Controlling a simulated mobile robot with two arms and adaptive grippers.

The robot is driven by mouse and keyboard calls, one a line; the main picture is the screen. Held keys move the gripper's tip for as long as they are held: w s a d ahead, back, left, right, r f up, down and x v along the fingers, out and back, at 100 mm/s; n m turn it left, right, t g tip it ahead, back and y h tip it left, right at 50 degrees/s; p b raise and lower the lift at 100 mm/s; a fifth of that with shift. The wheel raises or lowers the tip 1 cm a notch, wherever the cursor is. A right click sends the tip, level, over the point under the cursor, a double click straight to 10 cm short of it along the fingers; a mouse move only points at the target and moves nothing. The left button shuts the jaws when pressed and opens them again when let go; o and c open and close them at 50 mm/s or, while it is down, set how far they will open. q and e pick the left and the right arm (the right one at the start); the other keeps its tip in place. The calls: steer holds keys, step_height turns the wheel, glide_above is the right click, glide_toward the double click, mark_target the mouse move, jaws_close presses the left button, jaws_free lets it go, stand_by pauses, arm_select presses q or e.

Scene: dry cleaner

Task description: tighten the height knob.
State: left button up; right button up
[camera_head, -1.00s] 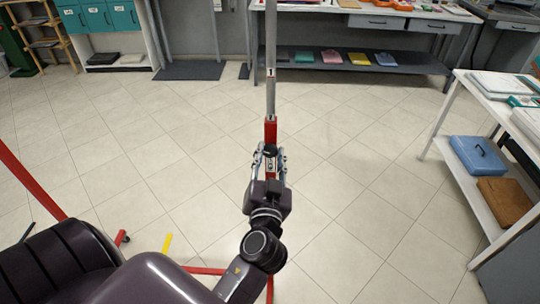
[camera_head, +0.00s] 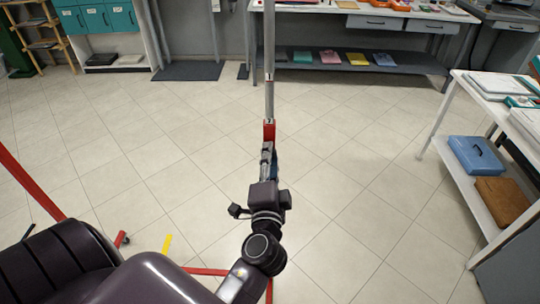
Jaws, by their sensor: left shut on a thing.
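A silver upright tube (camera_head: 269,75) rises from a red post sleeve (camera_head: 269,131) near the middle of the head view. My left gripper (camera_head: 267,152) is at the red post, just below the sleeve's top, and is seen nearly edge-on. It is shut on the height knob. The knob itself is hidden by the fingers in this view. My right gripper is out of view.
Red frame bars (camera_head: 30,182) stand at the left, with a red foot bar low near the floor. A white shelf table (camera_head: 436,130) with a blue case (camera_head: 476,156) and a brown case (camera_head: 502,200) stands at the right. The tiled floor between is clear.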

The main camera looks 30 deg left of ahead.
arm_select(q)
steer(key=shift+r+m+p, duration=0.15)
steer(key=shift+m+p, duration=0.25)
steer(key=shift+m, duration=1.2)
steer(key=o, duration=0.9)
steer(key=shift+o, duration=1.1)
steer(key=shift+w, duration=0.1)
steer(key=shift+f, duration=0.2)
steer(key=v, duration=1.2)
steer(key=shift+a, duration=0.1)
